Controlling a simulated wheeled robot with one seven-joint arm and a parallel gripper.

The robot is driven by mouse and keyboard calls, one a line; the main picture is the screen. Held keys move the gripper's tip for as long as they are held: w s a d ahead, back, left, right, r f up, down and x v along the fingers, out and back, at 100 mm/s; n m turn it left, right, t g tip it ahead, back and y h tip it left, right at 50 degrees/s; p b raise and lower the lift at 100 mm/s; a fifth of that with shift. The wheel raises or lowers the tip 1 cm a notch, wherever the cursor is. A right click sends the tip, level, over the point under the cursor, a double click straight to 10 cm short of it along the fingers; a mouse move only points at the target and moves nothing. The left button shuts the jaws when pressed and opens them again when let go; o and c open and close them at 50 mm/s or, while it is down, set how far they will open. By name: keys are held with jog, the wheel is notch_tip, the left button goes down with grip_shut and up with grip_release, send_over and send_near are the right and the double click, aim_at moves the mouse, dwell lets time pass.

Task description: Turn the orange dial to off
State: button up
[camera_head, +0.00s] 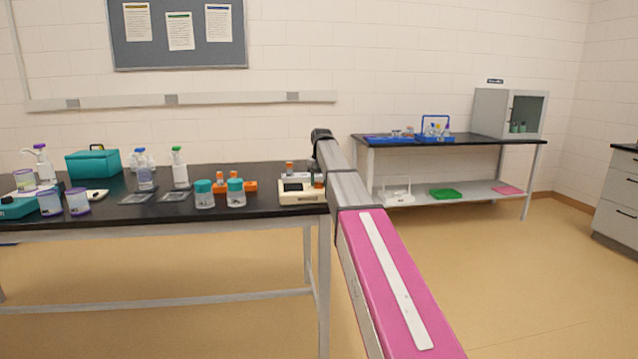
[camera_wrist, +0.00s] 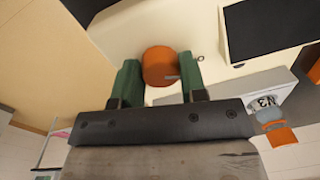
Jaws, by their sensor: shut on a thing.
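The orange dial (camera_wrist: 159,66) sits on the face of a cream instrument with a dark screen, seen close in the wrist view. A small grey mark shows on the dial's right side. My gripper (camera_wrist: 160,80) has its two green fingers on either side of the dial and is shut on it. In the head view the cream instrument (camera_head: 300,190) stands at the right end of the black bench, and my arm reaches to it and covers part of it. The off mark cannot be made out.
The black bench (camera_head: 105,210) also holds teal-lidded jars (camera_head: 204,195), an orange rack (camera_head: 250,186), bottles and a teal case (camera_head: 93,164) left of the instrument. A second table (camera_head: 455,142) stands at the back right. Open floor lies between.

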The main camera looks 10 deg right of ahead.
aim_at(321, 182)
jog(key=o, duration=0.9)
jog(key=r, duration=1)
jog(key=shift+d+r, duration=0.3)
jog(key=shift+r, duration=0.1)
jog(key=shift+s, duration=0.2)
